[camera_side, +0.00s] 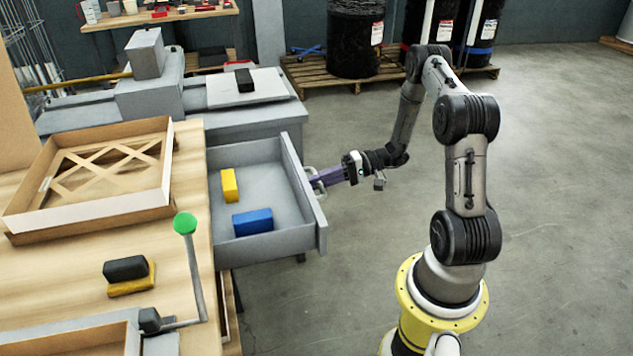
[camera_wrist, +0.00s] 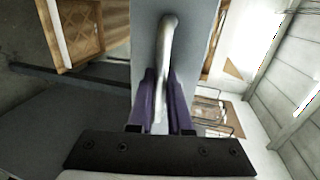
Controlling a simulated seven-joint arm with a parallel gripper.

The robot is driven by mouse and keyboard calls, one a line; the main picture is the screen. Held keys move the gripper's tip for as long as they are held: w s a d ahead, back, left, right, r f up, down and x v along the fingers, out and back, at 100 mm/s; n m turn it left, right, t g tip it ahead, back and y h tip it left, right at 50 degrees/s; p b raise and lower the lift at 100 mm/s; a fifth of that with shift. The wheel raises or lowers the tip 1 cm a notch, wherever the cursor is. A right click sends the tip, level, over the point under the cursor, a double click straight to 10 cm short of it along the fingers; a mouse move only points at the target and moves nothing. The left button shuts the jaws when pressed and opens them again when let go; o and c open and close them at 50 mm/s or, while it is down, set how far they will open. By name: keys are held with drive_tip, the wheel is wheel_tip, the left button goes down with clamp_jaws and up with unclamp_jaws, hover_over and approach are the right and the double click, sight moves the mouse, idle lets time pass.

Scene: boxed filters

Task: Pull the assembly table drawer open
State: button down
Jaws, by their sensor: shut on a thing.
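The grey assembly table drawer (camera_side: 284,200) stands pulled out from the table, with its inside in view in the side view. A yellow block (camera_side: 229,185) and a blue block (camera_side: 252,222) lie in it. My gripper (camera_side: 318,180) is at the drawer's front, its purple fingers at the handle. In the wrist view the two purple fingers of my gripper (camera_wrist: 161,105) are shut on the pale, curved drawer handle (camera_wrist: 167,42), one finger on each side. The drawer front (camera_wrist: 198,40) fills the middle behind the handle.
A cardboard tray (camera_side: 100,212) and a black block on a yellow one (camera_side: 126,270) sit on the wooden tabletop (camera_side: 60,290). A green-knobbed lever (camera_side: 186,224) rises near the drawer. Dark drums (camera_side: 355,40) stand on a pallet behind.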

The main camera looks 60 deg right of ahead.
drive_tip(key=c, duration=1.1)
unclamp_jaws()
drive_tip(key=shift+d, duration=0.1)
drive_tip(key=r, duration=0.2)
drive_tip(key=s+d+r, duration=0.1)
drive_tip(key=r, duration=0.2)
drive_tip(key=s+d+r, duration=0.1)
drive_tip(key=r, duration=0.1)
drive_tip(key=shift+r, duration=0.35)
drive_tip(key=shift+a, duration=0.15)
